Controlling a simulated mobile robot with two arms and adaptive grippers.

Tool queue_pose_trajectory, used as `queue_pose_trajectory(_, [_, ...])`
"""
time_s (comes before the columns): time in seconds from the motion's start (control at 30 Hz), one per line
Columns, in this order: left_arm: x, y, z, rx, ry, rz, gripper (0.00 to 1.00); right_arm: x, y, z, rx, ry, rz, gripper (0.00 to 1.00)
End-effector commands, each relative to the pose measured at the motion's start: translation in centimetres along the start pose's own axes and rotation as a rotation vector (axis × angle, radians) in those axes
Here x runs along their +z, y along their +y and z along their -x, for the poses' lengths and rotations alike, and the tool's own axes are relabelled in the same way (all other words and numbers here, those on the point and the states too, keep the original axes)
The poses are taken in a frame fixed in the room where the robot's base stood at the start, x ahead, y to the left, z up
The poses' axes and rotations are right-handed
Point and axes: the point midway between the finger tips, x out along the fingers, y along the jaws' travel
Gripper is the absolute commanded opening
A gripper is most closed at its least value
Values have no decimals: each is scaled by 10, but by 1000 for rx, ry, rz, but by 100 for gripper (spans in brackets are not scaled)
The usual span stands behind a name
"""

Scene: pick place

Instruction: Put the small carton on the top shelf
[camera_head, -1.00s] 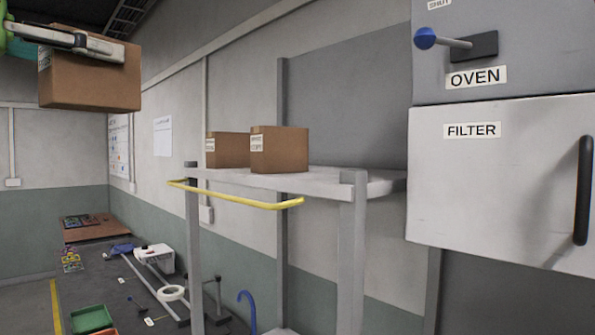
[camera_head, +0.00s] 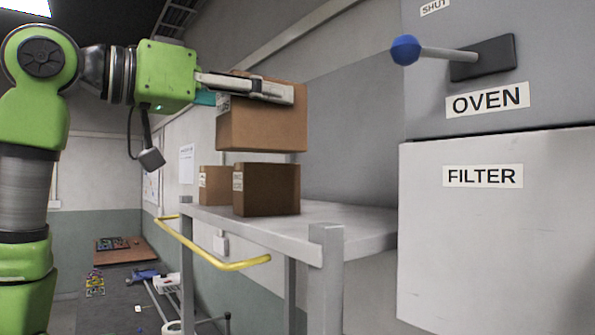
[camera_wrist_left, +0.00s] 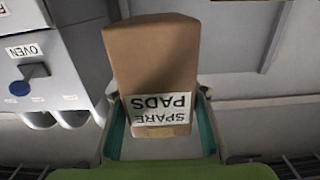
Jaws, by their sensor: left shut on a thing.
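A brown small carton (camera_head: 262,128) is held in my left gripper (camera_head: 272,92), above the shelf. In the left wrist view the carton (camera_wrist_left: 155,60) sits between the fingers of the left gripper (camera_wrist_left: 160,125), with a white "SPARE PADS" label facing the camera. The top shelf (camera_head: 345,222) is a grey board on posts. The held carton is above two other cartons on it; whether it touches the nearer one is hard to tell, but a small gap seems to show. My right gripper is not in view.
Two brown cartons, a nearer one (camera_head: 268,190) and one behind it (camera_head: 214,184), stand on the shelf's left part. The shelf's right part is bare. Grey oven and filter cabinets (camera_head: 490,235) stand at right.

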Motion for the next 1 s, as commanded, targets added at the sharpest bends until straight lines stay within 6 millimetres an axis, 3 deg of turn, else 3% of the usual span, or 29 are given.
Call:
queue_pose_trajectory(0.03, [2, -3, -14, 4, -4, 4, 13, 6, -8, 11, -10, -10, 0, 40])
queue_pose_trajectory(0.17, [22, -13, -41, 4, -3, 4, 13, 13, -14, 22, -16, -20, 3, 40])
queue_pose_trajectory(0.4, [58, -22, -68, 3, 1, 2, 13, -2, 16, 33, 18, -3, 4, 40])
queue_pose_trajectory(0.6, [72, -26, -78, 1, 1, 0, 13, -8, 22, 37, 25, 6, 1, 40])
queue_pose_trajectory(1.0, [104, -26, -78, 2, 1, -1, 13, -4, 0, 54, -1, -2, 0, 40])
